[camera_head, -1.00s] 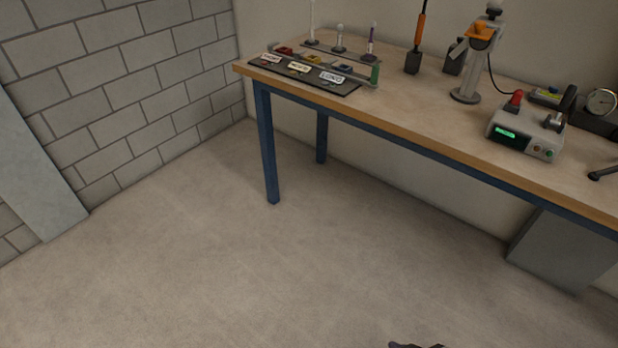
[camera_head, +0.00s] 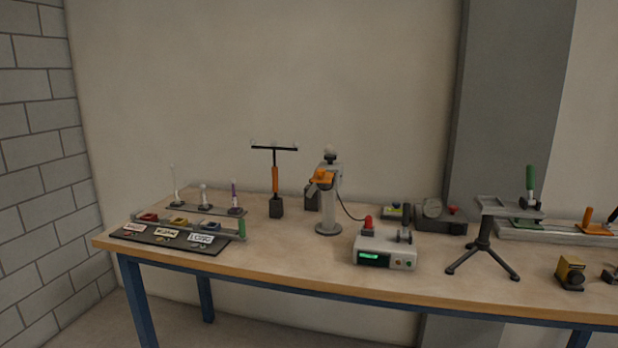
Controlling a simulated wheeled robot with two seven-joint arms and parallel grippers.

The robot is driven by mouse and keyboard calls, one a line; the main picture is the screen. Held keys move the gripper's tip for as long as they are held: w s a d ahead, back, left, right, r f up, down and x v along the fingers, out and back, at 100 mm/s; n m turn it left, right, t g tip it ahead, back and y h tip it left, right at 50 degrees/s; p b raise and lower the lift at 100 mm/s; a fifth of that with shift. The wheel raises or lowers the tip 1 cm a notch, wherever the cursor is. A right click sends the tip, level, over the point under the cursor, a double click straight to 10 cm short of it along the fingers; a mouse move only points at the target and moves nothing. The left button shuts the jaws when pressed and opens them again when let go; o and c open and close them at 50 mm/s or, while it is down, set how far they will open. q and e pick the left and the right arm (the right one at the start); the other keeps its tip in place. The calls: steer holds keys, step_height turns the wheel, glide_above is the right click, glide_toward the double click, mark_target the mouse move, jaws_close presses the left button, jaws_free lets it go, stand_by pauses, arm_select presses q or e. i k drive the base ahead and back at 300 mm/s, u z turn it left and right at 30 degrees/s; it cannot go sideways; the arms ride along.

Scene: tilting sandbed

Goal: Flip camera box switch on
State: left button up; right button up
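A small yellow box with a dark round front (camera_head: 570,272) sits at the right of the table and looks like a camera. A light grey box (camera_head: 385,251) with a lit green display, a red knob and a dark lever on top stands near the table's middle. I cannot tell from the picture which of these is the camera box, and the position of its switch is too small to tell. Neither of my grippers is in view.
A wooden table (camera_head: 290,272) on blue legs runs along the wall. A tripod stand (camera_head: 484,240) stands between the two boxes. A grey post (camera_head: 328,206) with an orange part and a black tray with labels (camera_head: 172,238) stand to the left.

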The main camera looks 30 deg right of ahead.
mark_target(407, 207)
steer(key=k, duration=0.25)
steer(key=z, duration=0.05)
steer(key=i, duration=0.25)
steer(key=z, duration=1.75)
steer(key=i, duration=1.05)
steer(key=u, duration=0.75)
